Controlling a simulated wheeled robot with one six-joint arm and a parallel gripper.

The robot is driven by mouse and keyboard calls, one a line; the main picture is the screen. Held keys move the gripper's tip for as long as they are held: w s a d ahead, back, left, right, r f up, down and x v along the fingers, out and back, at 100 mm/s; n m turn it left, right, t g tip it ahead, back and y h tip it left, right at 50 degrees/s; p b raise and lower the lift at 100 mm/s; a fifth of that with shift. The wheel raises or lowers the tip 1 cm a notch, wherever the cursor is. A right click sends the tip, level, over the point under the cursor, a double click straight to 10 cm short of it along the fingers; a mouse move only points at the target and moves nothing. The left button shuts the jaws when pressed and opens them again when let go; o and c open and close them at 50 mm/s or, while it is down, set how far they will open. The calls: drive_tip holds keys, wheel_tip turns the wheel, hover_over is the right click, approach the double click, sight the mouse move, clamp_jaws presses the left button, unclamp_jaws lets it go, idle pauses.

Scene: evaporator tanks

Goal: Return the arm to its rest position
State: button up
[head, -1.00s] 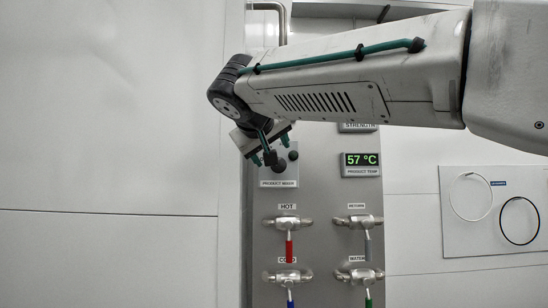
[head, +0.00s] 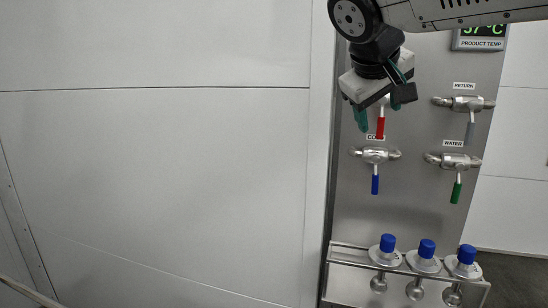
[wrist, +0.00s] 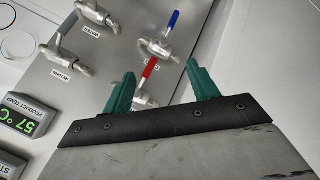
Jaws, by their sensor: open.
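My gripper (head: 380,108) hangs from my arm at the top right of the head view, in front of the steel valve panel. Its two green fingers are apart and nothing is between them. In the wrist view my gripper (wrist: 160,73) is open, with the red valve handle (wrist: 149,68) seen beyond the gap. In the head view the red handle (head: 380,128) hangs just below the gripper, which hides most of that valve. I cannot tell the distance between them. The upper part of my arm is out of the head view.
The panel also carries a blue-handled valve (head: 375,184), a green-handled valve (head: 456,192) and a grey-handled valve (head: 470,131). A temperature display (head: 481,32) is at the top. Plain wall (head: 160,160) fills the left.

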drive_tip(key=s+d+f+m+g+y, duration=0.1)
drive_tip(key=s+d+f+g+y, duration=0.1)
drive_tip(key=s+f, duration=1)
drive_tip(key=s+d+f+m+g+y, duration=0.2)
drive_tip(key=s+d+f+g, duration=0.2)
drive_tip(key=s+f, duration=0.8)
drive_tip(key=shift+s+d+m+y, duration=0.3)
drive_tip(key=shift+s+d+y, duration=0.1)
drive_tip(key=shift+s, duration=0.4)
